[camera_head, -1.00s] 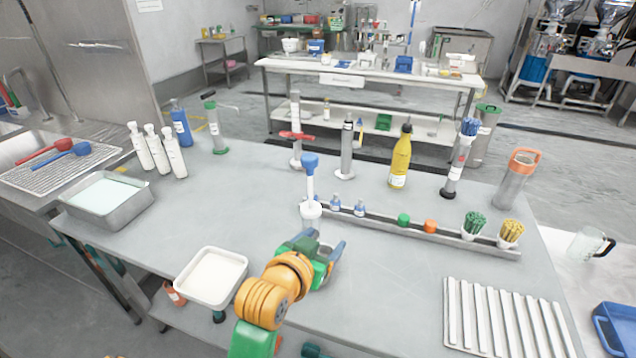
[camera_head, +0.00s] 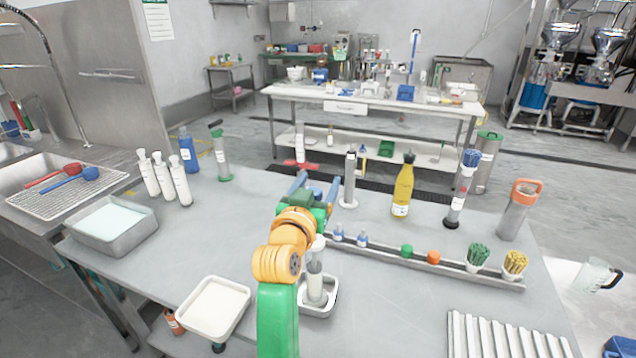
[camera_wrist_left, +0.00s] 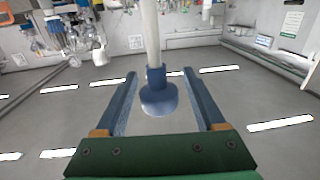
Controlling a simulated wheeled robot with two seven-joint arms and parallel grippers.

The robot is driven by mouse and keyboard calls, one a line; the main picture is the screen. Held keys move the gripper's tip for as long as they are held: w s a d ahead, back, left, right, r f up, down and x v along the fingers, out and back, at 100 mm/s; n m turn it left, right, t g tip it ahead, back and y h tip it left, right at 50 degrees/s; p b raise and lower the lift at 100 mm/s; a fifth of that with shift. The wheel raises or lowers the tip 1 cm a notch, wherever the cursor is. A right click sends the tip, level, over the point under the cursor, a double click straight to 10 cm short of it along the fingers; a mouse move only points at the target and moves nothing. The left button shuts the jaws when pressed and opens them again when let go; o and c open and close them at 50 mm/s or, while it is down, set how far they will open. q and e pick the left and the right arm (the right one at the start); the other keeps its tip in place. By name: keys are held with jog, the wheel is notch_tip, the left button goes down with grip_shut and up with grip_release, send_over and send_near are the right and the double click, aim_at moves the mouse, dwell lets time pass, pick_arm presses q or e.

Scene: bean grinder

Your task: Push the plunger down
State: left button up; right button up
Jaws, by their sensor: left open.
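The plunger device (camera_head: 316,268) stands upright as a clear and white cylinder in a small metal tray (camera_head: 318,312) in the head view, just right of my left arm. Its top is hidden behind my left gripper (camera_head: 316,187) there. In the left wrist view, which looks upside down, the plunger's blue knob (camera_wrist_left: 158,99) and white rod (camera_wrist_left: 151,35) show between the two blue fingers of my left gripper (camera_wrist_left: 160,85). The fingers are open, with a visible gap on each side of the knob. My right gripper is not in view.
A rail (camera_head: 420,262) with small bottles, caps and cups runs right of the device. Tall cylinders and a yellow bottle (camera_head: 402,190) stand behind. A white tray (camera_head: 213,307) lies left of my arm.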

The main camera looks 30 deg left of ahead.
pick_arm(q)
grip_shut()
dwell(1.3)
